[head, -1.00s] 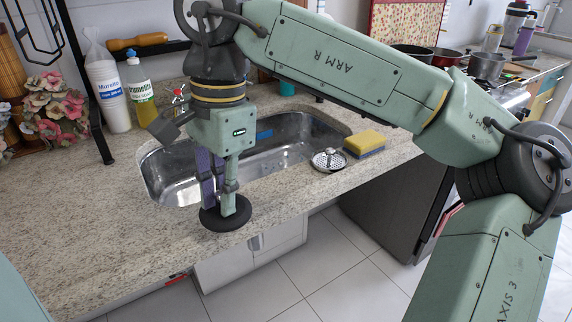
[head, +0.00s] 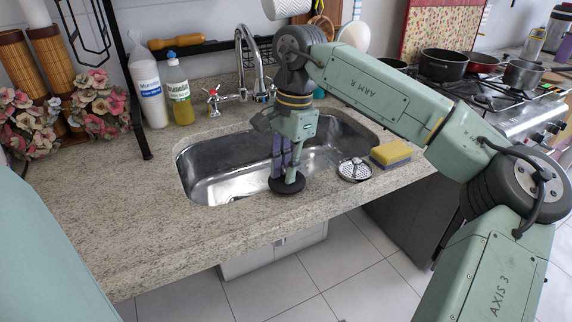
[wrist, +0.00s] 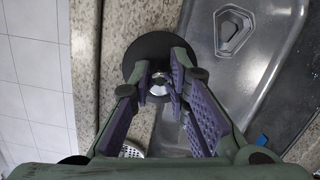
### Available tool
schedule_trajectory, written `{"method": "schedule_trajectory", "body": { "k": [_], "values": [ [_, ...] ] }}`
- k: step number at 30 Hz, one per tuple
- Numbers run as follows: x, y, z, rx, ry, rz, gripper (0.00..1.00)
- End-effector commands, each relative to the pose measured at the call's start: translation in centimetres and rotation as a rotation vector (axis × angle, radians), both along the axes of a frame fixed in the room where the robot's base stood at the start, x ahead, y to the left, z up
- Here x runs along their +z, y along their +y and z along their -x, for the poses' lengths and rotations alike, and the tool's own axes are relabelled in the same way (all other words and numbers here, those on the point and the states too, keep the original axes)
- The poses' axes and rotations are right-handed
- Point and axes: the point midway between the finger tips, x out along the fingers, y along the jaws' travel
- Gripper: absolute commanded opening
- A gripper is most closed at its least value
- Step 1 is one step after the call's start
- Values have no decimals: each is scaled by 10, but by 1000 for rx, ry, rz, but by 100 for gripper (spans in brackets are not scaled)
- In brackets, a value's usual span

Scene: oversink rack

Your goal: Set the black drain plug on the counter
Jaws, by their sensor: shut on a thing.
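The black drain plug (head: 287,185) is a flat dark disc. In the head view it is at the sink's front rim, over the counter (head: 120,225). My gripper (head: 284,170) points down and is shut on the plug's top. In the wrist view my gripper's purple-padded fingers (wrist: 163,82) close on the plug's metal knob, with the black disc (wrist: 140,52) beyond them. There the disc lies over the speckled counter strip, close to the sink edge. Whether its underside touches the counter cannot be told.
The steel sink (head: 225,188) lies behind the plug. A metal strainer (head: 354,170) and a yellow-blue sponge (head: 391,154) sit to its right. Bottles (head: 180,95), a faucet (head: 257,70) and flowers (head: 100,108) stand behind. The front counter at left is clear.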

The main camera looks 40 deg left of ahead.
Motion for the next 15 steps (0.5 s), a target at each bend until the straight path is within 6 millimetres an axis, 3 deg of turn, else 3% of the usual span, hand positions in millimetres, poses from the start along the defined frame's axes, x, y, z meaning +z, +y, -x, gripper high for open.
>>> {"method": "schedule_trajectory", "body": {
  "k": [12, 13, 15],
  "values": [
    [-10, 0, 0, 0, 0, -2, 0],
    [-9, 0, 0, 0, 0, -2, 18],
    [-9, 0, 0, 0, 0, -2, 22]
  ]
}}
